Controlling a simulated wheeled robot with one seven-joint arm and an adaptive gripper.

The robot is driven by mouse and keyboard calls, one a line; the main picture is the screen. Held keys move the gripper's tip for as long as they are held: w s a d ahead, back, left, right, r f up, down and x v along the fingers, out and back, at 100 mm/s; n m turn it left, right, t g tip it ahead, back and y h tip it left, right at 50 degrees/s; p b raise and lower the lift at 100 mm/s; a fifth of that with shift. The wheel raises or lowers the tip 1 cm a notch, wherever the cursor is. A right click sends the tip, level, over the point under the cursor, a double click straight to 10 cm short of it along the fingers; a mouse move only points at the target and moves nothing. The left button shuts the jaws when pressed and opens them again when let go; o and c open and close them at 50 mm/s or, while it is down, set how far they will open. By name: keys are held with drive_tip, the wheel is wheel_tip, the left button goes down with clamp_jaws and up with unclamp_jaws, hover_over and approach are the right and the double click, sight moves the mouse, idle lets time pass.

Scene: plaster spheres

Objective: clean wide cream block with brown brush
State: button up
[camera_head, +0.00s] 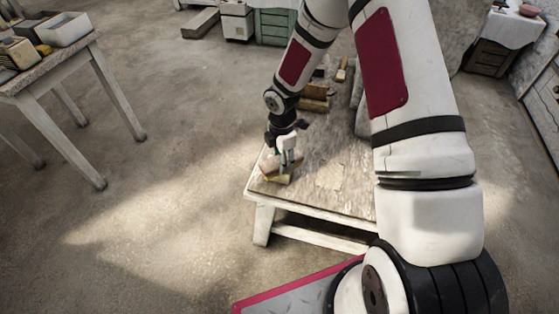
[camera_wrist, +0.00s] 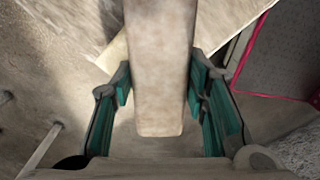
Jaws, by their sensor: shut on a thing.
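My gripper (camera_head: 287,160) is low over the near left corner of a low wooden table (camera_head: 325,170). In the wrist view, its teal finger pads (camera_wrist: 160,95) are closed on both sides of a long, pale brown piece, which I take to be the brown brush (camera_wrist: 160,60). Its bristles are not clear. In the head view, a brownish part of it (camera_head: 268,164) shows beside the fingers. A flat cream block (camera_head: 279,179) lies below, at the table corner. Its pale edge (camera_wrist: 116,52) shows under the held piece in the wrist view. I cannot tell if they touch.
Several brown blocks (camera_head: 314,104) lie farther back on the low table, near a grey stone-like mass (camera_head: 357,98). My arm hides the table's right side. Another table (camera_head: 60,75) with a white box (camera_head: 64,29) stands at the left. The floor between is clear.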

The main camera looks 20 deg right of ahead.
drive_tip(key=shift+w+d+r, duration=0.1)
drive_tip(key=shift+d+r, duration=0.35)
drive_tip(key=shift+d, duration=0.15)
drive_tip(key=shift+w, duration=0.1)
drive_tip(key=shift+w+a+f+b, duration=0.15)
drive_tip(key=shift+w+a+b, duration=0.15)
drive_tip(key=shift+w, duration=0.3)
drive_tip(key=shift+w+a+b, duration=0.45)
drive_tip(key=shift+w, duration=0.35)
drive_tip(key=shift+w+a+b, duration=0.4)
drive_tip(key=shift+w+a, duration=0.05)
drive_tip(key=shift+w, duration=0.35)
drive_tip(key=shift+f+b, duration=0.35)
drive_tip(key=shift+f, duration=0.3)
drive_tip(key=shift+w+d, duration=0.15)
drive_tip(key=shift+d, duration=0.95)
